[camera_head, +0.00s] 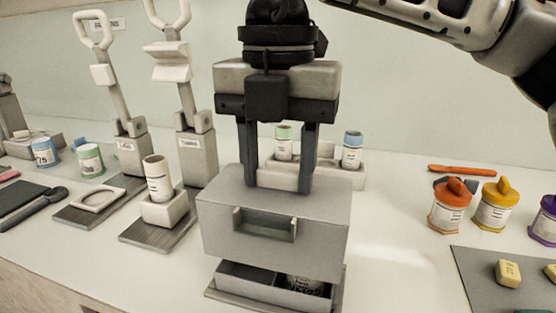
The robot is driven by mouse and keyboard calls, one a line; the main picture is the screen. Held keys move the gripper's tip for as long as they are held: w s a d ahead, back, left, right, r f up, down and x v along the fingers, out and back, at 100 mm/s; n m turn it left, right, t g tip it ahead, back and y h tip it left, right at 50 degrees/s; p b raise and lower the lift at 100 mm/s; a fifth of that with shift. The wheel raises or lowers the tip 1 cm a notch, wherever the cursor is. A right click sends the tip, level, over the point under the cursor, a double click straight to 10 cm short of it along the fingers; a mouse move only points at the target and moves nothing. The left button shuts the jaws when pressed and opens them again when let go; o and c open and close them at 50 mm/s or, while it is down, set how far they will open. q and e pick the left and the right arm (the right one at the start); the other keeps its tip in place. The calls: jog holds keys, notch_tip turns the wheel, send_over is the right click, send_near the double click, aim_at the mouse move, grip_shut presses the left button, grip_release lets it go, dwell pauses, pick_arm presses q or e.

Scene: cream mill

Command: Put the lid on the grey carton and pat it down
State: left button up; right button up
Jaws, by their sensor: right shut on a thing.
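The grey lid (217,228) is a deep box-shaped cover with a notched tab on its front face. My right gripper (279,187) comes down from above and is shut on the lid, with its fingers set apart at the lid's top. The grey carton (262,292) stands directly below, its front interior showing under the lid's lower edge. The lid appears held above the carton, roughly level, and hides the carton's back part. A dark jar with a pale label (305,284) is partly visible inside the carton. My left gripper is not in view.
A pale rack (345,178) with green-topped and blue-topped jars stands behind. Two lever presses (197,155) stand left, one with a white jar (157,180). Orange (450,208) and yellow (493,208) jars and a grey mat (480,290) lie right. Counter between carton and mat is clear.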

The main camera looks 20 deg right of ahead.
aim_at(278, 188)
jog(key=shift+f, duration=0.2)
jog(key=shift+f+b, duration=1.15)
jog(key=shift+b, duration=0.05)
jog(key=shift+f, duration=0.1)
jog(key=shift+f+b, duration=0.2)
jog(key=shift+b, duration=0.15)
dwell(0.6)
jog(key=shift+f+b, duration=0.3)
jog(key=shift+b, duration=0.05)
jog(key=shift+f+b, duration=0.35)
dwell(0.4)
jog(key=o, duration=2)
jog(key=shift+c, duration=0.2)
